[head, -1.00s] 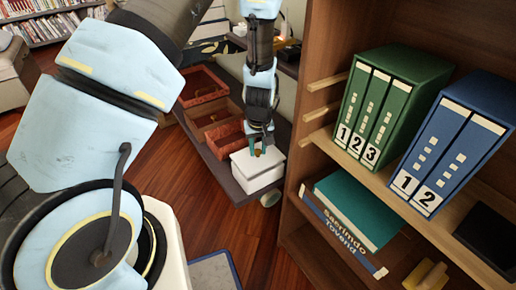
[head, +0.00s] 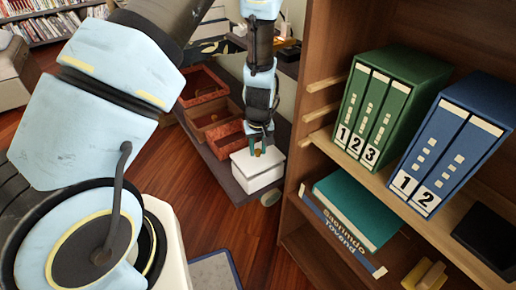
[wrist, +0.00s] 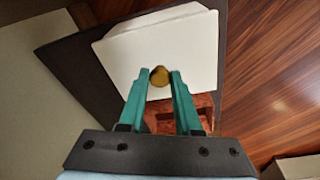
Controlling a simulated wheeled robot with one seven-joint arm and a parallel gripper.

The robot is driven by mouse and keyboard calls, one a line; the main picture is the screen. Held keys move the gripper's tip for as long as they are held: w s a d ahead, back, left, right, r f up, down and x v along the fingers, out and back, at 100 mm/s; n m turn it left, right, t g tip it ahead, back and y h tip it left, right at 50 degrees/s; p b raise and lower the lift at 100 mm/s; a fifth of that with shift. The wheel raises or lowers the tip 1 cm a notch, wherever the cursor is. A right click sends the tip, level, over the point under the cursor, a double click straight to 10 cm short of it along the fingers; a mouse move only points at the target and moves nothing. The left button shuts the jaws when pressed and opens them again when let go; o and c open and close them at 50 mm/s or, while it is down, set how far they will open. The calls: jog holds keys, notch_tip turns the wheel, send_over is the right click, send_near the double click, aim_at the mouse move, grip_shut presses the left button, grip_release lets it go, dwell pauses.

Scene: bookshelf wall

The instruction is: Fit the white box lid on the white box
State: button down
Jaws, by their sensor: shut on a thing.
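The white box (head: 262,180) stands near the front end of a low dark board. The white box lid (head: 244,162) is over the box's top; it also shows from above in the wrist view (wrist: 185,50), filling most of the box's outline. A round brass-coloured knob (wrist: 159,76) is on the lid. My gripper (head: 259,151) is above the lid with its green fingers shut on the knob, one finger on each side, as the wrist view (wrist: 159,77) shows. Whether the lid is fully seated on the box is too small to tell.
Red-brown open boxes (head: 204,84) stand behind the white box on the dark board (head: 222,168). A wooden bookshelf (head: 312,150) with green binders (head: 378,110) and blue binders (head: 445,150) rises close on the right. Bare wooden floor (head: 200,200) lies in front.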

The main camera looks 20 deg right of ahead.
aim_at(259, 161)
jog(key=shift+f+b, duration=0.65)
jog(key=shift+f, duration=0.45)
jog(key=c, duration=0.5)
grip_release()
jog(key=shift+r, duration=0.1)
jog(key=r, duration=0.3)
jog(key=s+r+p, duration=0.1)
jog(key=r, duration=0.6)
jog(key=shift+s+a+r, duration=0.2)
jog(key=shift+s+r, duration=0.1)
jog(key=w+a+r, duration=0.2)
jog(key=a+r, duration=0.3)
jog(key=a, duration=0.3)
jog(key=w+a+r, duration=0.1)
jog(key=a+r, duration=0.3)
jog(key=a, duration=0.3)
jog(key=s+a+r, duration=0.3)
jog(key=a, duration=0.5)
jog(key=s+a+r, duration=0.2)
jog(key=a+r, duration=0.2)
jog(key=a, duration=0.3)
jog(key=shift+n, duration=0.3)
notch_tip(259, 161, up, 17)
jog(key=p, duration=1.8)
jog(key=shift+d, duration=0.15)
